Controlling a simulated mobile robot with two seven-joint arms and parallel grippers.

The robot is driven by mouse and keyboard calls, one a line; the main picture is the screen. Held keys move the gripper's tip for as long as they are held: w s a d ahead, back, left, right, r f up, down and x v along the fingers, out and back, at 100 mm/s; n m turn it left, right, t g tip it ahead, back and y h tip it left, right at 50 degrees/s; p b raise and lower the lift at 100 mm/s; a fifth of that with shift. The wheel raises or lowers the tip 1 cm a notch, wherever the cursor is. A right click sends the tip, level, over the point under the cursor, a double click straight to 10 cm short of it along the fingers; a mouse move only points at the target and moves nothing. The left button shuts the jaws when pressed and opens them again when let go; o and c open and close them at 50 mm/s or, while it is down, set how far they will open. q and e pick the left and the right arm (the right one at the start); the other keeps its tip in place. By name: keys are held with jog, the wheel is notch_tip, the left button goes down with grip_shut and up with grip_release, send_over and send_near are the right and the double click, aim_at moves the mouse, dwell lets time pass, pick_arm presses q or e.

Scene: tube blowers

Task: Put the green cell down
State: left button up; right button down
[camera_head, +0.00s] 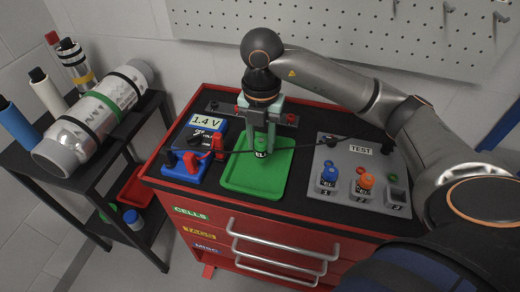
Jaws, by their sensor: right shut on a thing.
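The green cell (261,153) is upright between the fingers of my right gripper (260,138), which points straight down and is shut on it. It is over the rear part of the green tray (262,186). I cannot tell whether its bottom touches the tray floor. The fingers hide part of the cell. My left gripper is not in view.
A blue meter reading 1.4 V (205,122) with red and black leads stands left of the tray. A grey TEST panel (345,150) with blue and orange cells (366,181) stands right. The tray's front is clear.

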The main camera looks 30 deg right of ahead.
aim_at(260, 150)
jog(key=f, duration=0.2)
jog(key=w+f, duration=0.1)
jog(key=f, duration=0.1)
jog(key=shift+d, duration=0.15)
jog(key=shift+f, duration=0.1)
jog(key=shift+f, duration=0.2)
jog(key=c, duration=0.5)
grip_release()
jog(key=shift+r, duration=0.1)
jog(key=shift+r, duration=0.2)
notch_tip(260, 150, up, 12)
jog(key=shift+p, duration=0.85)
